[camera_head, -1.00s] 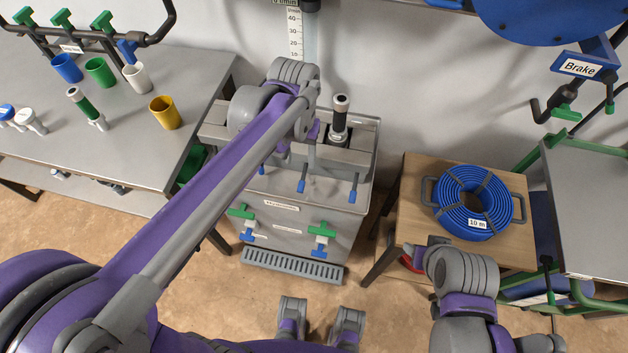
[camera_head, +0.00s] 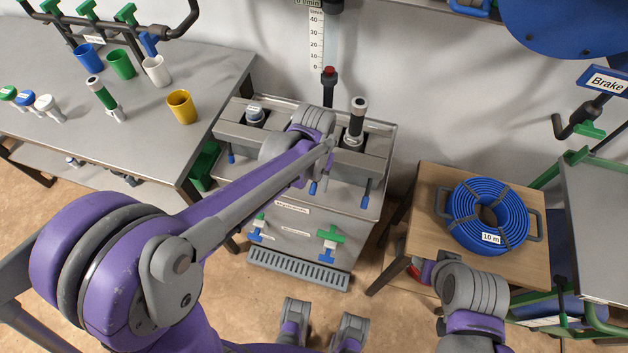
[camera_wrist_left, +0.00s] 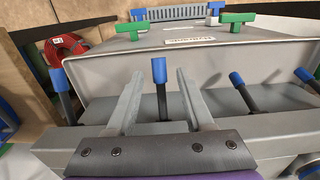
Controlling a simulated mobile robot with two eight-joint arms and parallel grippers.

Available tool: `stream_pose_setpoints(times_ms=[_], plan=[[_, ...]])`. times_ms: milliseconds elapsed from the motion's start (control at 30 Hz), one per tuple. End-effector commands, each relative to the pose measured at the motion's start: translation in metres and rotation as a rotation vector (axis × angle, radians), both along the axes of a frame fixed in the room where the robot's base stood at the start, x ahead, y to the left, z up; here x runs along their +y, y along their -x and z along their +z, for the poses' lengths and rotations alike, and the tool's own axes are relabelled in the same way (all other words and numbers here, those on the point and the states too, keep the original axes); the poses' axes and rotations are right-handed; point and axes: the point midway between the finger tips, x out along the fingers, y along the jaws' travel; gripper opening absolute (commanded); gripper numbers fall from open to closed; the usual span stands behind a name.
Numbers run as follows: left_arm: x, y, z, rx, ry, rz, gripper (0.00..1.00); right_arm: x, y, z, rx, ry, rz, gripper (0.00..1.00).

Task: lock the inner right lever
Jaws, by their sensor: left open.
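The inner right lever (camera_wrist_left: 161,88) is a dark rod with a blue tip, standing at the front of the grey manifold cabinet (camera_head: 300,215). In the left wrist view it lies between the two fingers of my left gripper (camera_wrist_left: 160,75), with a gap on each side. My left gripper (camera_head: 324,172) is open above the cabinet front in the head view, where my wrist partly hides it and the lever. The outer right lever (camera_head: 365,197) and outer left lever (camera_head: 231,157) are clear of it. My right gripper (camera_head: 428,268) is low beside the wooden stand; its fingers are unclear.
A black-handled upright fitting (camera_head: 357,120) stands on the cabinet behind my wrist. Green-and-blue taps (camera_head: 328,240) are on the cabinet front. A blue hose coil (camera_head: 487,215) lies on the wooden stand at right. Cups, including a yellow one (camera_head: 182,107), stand on the left table.

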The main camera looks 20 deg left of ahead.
Motion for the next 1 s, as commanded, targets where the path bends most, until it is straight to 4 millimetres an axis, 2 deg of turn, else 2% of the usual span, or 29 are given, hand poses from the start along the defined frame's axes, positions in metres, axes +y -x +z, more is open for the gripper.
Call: stream_pose_setpoints(times_ms=[100, 400, 1000], plan=[[0.0000, -0.0001, 0.0002, 0.000, 0.000, 0.000, 0.53, 0.0000, 0.0000, 0.0001, 0.000, 0.000, 0.000, 0.50], [-0.0001, -0.0001, 0.0004, 0.000, 0.000, 0.000, 0.00, 0.0000, 0.0000, 0.0001, 0.000, 0.000, 0.000, 0.50], [0.0000, -0.0001, 0.0006, 0.000, 0.000, 0.000, 0.00, 0.0000, 0.0000, 0.0001, 0.000, 0.000, 0.000, 0.50]])
